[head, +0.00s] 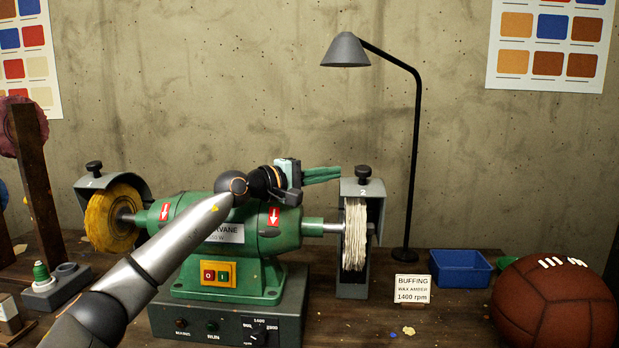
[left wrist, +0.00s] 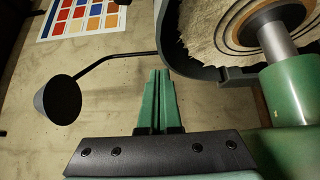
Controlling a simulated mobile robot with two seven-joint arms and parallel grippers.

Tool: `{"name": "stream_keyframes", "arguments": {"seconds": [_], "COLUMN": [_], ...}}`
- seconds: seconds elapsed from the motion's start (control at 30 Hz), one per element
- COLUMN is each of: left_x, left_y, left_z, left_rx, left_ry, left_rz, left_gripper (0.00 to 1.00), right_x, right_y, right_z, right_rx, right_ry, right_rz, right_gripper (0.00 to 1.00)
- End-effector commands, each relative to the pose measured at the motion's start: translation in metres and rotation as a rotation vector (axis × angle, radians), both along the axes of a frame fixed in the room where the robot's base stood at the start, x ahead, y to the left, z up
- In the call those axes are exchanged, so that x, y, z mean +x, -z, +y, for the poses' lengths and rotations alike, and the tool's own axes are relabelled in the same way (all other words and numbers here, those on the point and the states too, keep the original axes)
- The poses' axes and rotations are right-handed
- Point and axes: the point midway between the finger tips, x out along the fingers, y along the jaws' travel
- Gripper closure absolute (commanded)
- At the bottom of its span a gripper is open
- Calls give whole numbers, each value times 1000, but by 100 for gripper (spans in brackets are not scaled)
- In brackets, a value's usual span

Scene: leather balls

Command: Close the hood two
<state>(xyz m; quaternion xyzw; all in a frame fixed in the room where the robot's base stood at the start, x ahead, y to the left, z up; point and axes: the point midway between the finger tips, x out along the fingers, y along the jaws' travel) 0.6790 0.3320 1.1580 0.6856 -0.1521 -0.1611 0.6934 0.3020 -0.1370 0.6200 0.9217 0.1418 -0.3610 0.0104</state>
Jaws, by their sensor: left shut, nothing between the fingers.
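Hood two (head: 363,190) is a grey cover marked "2" with a black knob (head: 363,171) on top. It sits over the white buffing wheel (head: 355,235) at the right end of the green machine; the wheel's front is exposed. My left gripper (head: 338,174) is shut and empty, its green fingers pointing right, close to the hood's upper left edge. Whether they touch it I cannot tell. In the left wrist view the shut fingers (left wrist: 160,75) are beside the hood's dark curved rim (left wrist: 172,45), with the pale wheel (left wrist: 215,30) inside. My right gripper is not in view.
The green machine body (head: 283,240) lies below my left arm. Hood one (head: 97,185) covers a yellow wheel at left. A black lamp (head: 415,150) stands behind hood two. A blue tray (head: 460,254), a sign (head: 412,287) and a brown ball (head: 556,305) are at right.

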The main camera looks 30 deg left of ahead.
Motion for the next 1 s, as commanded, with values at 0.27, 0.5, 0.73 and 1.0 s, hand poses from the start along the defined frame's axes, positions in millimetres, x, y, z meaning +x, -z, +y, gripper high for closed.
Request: {"name": "stream_keyframes", "arguments": {"seconds": [0.27, 0.5, 0.73, 1.0], "left_x": [-46, -87, -105, -107], "left_y": [3, 2, 1, -1], "left_z": [24, 42, 50, 51], "left_rx": [5, 5, 3, 1], "left_ry": [-4, -4, -1, 0], "left_rz": [0, 2, 2, 0], "left_gripper": [100, 100, 100, 100], "right_x": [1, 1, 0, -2], "right_y": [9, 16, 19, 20], "right_z": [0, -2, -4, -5], "right_rx": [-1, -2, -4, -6], "right_ry": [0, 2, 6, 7], "right_rz": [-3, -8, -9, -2], "right_gripper": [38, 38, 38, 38]}}
